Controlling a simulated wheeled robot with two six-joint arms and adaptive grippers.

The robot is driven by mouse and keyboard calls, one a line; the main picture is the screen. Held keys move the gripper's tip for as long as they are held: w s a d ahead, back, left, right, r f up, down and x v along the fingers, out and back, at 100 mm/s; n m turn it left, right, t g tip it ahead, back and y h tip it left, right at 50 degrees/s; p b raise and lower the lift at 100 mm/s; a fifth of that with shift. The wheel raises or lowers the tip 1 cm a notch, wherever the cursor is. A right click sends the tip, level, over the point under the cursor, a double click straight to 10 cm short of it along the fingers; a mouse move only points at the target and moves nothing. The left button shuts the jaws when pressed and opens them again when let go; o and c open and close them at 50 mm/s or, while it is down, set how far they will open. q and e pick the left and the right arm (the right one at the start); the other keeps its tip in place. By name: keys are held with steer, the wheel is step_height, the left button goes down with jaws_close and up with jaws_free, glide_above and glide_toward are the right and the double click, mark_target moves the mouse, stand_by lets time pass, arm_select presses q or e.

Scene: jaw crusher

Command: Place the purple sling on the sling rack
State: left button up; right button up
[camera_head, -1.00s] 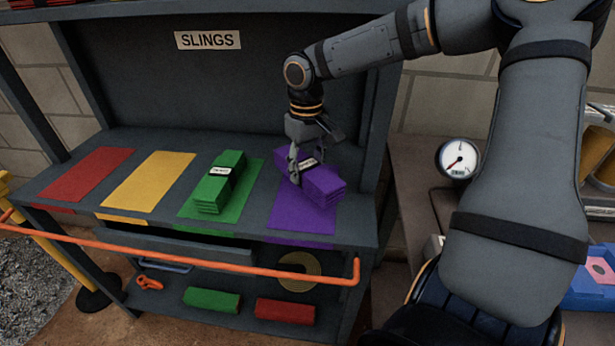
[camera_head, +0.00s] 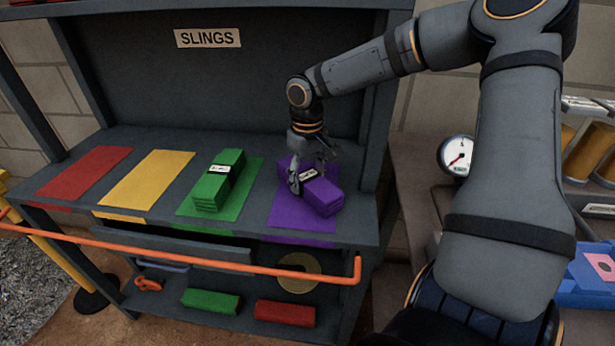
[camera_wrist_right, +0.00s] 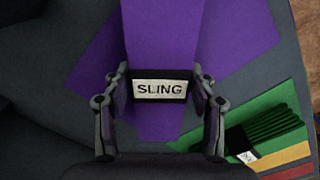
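The purple sling (camera_head: 322,198), a folded bundle with a black band and a white "SLING" label, is at the purple patch (camera_head: 284,214) of the sling rack (camera_head: 110,179). It lies at an angle to the patch; whether it rests fully on it I cannot tell. My right gripper (camera_head: 303,178) comes down from above onto its banded middle. In the right wrist view its fingers (camera_wrist_right: 160,88) are closed in on both sides of the band of the sling (camera_wrist_right: 162,35). My left gripper is not in view.
A green sling (camera_head: 220,180) lies on the green patch to the left. The yellow (camera_head: 148,178) and red (camera_head: 85,172) patches are bare. An orange rail (camera_head: 180,258) runs along the rack's front. Lower-shelf bundles are green and red (camera_head: 285,313). A gauge (camera_head: 456,155) stands at the right.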

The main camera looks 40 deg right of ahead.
mark_target(308, 175)
steer(key=shift+o, duration=0.9)
steer(key=shift+r, duration=0.1)
step_height(308, 175, up, 7)
steer(key=shift+r+p, duration=0.1)
steer(key=shift+p, duration=0.9)
steer(key=shift+r, duration=0.25)
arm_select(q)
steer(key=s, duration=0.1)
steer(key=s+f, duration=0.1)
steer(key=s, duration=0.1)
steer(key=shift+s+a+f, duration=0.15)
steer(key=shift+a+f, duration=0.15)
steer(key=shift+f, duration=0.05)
